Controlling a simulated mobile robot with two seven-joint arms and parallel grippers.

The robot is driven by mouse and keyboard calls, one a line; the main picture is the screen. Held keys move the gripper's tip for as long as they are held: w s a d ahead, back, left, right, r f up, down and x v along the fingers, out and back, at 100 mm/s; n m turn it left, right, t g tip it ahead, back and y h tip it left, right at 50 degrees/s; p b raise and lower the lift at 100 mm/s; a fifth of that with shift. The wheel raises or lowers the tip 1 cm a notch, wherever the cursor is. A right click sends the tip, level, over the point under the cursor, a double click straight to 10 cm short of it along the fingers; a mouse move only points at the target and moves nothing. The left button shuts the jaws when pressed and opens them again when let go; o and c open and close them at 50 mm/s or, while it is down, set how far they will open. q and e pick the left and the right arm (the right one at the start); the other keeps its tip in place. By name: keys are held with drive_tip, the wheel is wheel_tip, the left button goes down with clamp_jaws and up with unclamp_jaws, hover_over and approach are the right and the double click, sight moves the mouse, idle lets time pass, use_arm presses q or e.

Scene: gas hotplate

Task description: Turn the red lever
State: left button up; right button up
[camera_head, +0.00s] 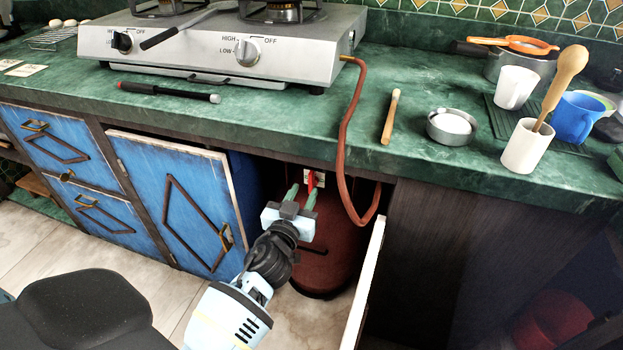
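The red lever (312,181) sits on top of the red gas cylinder (325,265) inside the open cabinet under the counter. My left gripper (301,190) reaches into the cabinet from the front, with its two green fingers pointing up toward the lever. The fingers are apart, with a gap between them. The right finger overlaps the lower part of the lever in this view; I cannot tell whether they touch. My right gripper is not in view.
A reddish hose (343,160) runs from the hotplate (220,45) down over the counter edge into the cabinet. The blue cabinet door (175,190) stands open at the left. A pale door edge (363,285) stands at the right of the opening.

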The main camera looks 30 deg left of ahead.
sight(310, 181)
use_arm(q)
drive_tip(key=x, duration=0.6)
drive_tip(key=shift+w+a+b, duration=0.1)
drive_tip(key=shift+w+b, duration=0.2)
drive_tip(key=shift+b, duration=0.1)
clamp_jaws()
